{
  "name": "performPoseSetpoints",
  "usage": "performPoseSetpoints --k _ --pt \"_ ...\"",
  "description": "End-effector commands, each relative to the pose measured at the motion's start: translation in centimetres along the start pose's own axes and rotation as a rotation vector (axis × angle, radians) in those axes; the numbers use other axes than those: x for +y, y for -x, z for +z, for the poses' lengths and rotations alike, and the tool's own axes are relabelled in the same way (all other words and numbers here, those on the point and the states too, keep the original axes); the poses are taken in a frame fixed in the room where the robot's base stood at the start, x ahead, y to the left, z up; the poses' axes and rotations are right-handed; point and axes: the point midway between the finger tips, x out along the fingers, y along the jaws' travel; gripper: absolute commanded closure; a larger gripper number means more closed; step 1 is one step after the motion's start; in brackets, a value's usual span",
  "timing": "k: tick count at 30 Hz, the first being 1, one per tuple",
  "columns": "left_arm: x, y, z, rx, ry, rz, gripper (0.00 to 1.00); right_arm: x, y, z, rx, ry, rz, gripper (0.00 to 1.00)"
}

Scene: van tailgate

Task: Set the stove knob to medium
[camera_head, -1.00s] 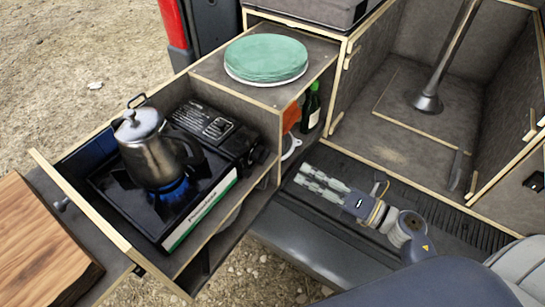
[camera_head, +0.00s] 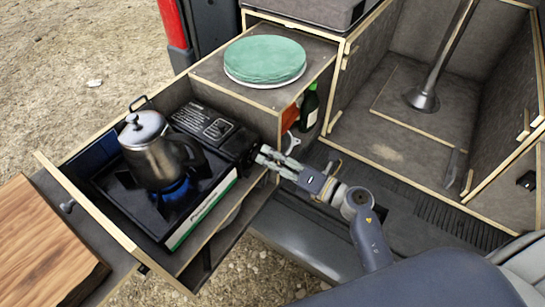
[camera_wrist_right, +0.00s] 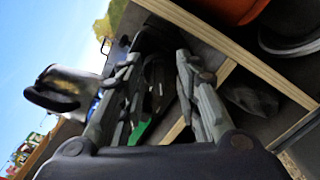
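The black camping stove (camera_head: 205,193) sits in the pulled-out drawer, with a blue flame (camera_head: 176,190) burning under a steel kettle (camera_head: 148,150). The knob cannot be made out clearly; the stove's dark control end is partly behind my gripper. My right gripper (camera_head: 264,157) points left at that end, fingers apart, with nothing seen between them; contact cannot be told. In the right wrist view, the two fingers of my right gripper (camera_wrist_right: 160,62) are spread, with dark stove parts between and beyond them. The kettle (camera_wrist_right: 68,88) shows to their left. My left gripper is not in view.
The drawer's wooden edge (camera_head: 100,218) and the cabinet with green plates (camera_head: 265,60) border the stove. A green bottle (camera_head: 310,108) stands in the cabinet beside my gripper. A wooden board (camera_head: 40,245) lies at left. The van floor at right is mostly clear.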

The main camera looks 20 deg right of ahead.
Motion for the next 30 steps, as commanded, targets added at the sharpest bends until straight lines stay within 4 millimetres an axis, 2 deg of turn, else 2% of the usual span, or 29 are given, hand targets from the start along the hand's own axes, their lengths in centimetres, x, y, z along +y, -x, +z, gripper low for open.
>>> performPoseSetpoints --k 6,10,22,30 --pt "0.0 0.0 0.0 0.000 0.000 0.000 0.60 0.0 0.0 0.0 0.000 0.000 0.000 0.71" --pt "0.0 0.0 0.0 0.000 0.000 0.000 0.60 0.0 0.0 0.0 0.000 0.000 0.000 1.00" --pt "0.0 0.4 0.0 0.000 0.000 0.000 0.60 0.1 0.1 0.1 0.000 -0.024 -0.001 1.00" --pt "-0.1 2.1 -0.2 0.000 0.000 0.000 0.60 0.1 0.1 0.2 0.002 -0.163 -0.004 1.00"
